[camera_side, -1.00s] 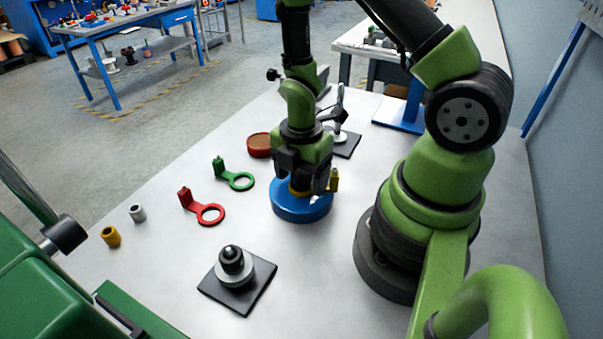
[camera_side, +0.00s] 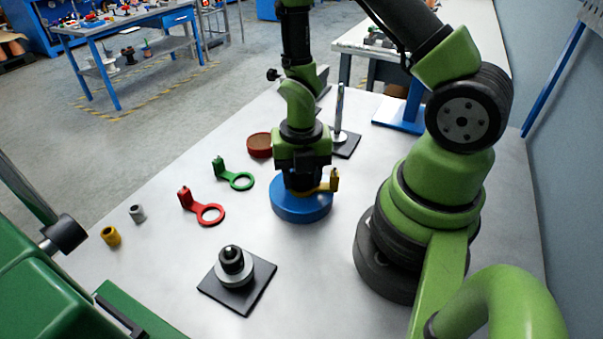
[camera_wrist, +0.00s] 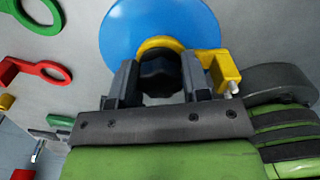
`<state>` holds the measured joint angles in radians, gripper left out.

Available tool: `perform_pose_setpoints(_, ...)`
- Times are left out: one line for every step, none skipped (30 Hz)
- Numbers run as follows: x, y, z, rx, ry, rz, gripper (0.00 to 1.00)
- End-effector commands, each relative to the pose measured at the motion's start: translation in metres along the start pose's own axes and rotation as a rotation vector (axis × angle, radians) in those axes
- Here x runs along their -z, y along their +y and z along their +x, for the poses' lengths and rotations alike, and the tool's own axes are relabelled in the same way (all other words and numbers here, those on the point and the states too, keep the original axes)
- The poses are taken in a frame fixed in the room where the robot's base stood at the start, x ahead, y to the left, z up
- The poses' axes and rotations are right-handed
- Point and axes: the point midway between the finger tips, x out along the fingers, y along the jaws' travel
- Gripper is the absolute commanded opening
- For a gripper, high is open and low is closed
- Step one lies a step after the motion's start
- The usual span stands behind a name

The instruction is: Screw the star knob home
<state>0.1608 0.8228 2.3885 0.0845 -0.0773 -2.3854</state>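The black star knob (camera_wrist: 161,72) shows in the wrist view, over the yellow ring bracket (camera_wrist: 224,68) on the round blue base (camera_wrist: 122,28). My gripper (camera_wrist: 160,78) points down, with one finger on each side of the knob. The fingers look shut on it, with no clear gap. In the side view the blue base (camera_side: 302,210) and the yellow bracket's upright tab (camera_side: 334,180) show below my gripper (camera_side: 303,188). The knob is hidden there, and its thread cannot be seen.
A red ring bracket (camera_side: 209,214) and a green one (camera_side: 240,181) lie left of the blue base. A black plate (camera_side: 262,287) with a grey stepped part stands in front. A red-brown round dish (camera_side: 259,145) and a plate with an upright rod (camera_side: 339,112) stand behind.

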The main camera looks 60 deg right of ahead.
Motion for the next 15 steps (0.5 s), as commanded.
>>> perform_pose_setpoints(0.0001, -0.0002, 0.0000, 0.000, 0.000, 0.001, 0.15)
perform_pose_setpoints(0.0001, -0.0002, 0.0000, 0.000, 0.000, 0.001, 0.15)
perform_pose_setpoints(0.0001, -0.0002, 0.0000, 0.000, 0.000, 0.002, 0.10)
perform_pose_setpoints(0.0001, -0.0002, 0.0000, 0.000, 0.001, 0.006, 0.10)
perform_pose_setpoints(0.0001, -0.0002, 0.0000, 0.001, 0.001, 0.017, 0.10)
perform_pose_setpoints(0.0001, -0.0002, 0.0001, 0.001, 0.001, 0.047, 0.10)
perform_pose_setpoints(0.0001, -0.0002, 0.0001, 0.001, 0.001, 0.079, 0.10)
perform_pose_setpoints(0.0001, -0.0002, 0.0001, 0.001, 0.001, 0.120, 0.10)
perform_pose_setpoints(0.0001, -0.0002, 0.0002, 0.001, 0.002, 0.184, 0.10)
perform_pose_setpoints(0.0001, -0.0002, 0.0002, 0.001, 0.002, 0.236, 0.10)
perform_pose_setpoints(0.0001, -0.0003, 0.0002, 0.001, 0.002, 0.286, 0.10)
perform_pose_setpoints(0.0001, -0.0002, 0.0003, 0.001, 0.003, 0.353, 0.10)
perform_pose_setpoints(0.0001, -0.0003, 0.0003, 0.001, 0.003, 0.403, 0.10)
perform_pose_setpoints(0.0001, -0.0003, 0.0003, 0.001, 0.003, 0.453, 0.10)
perform_pose_setpoints(0.0001, -0.0003, 0.0004, 0.001, 0.003, 0.519, 0.10)
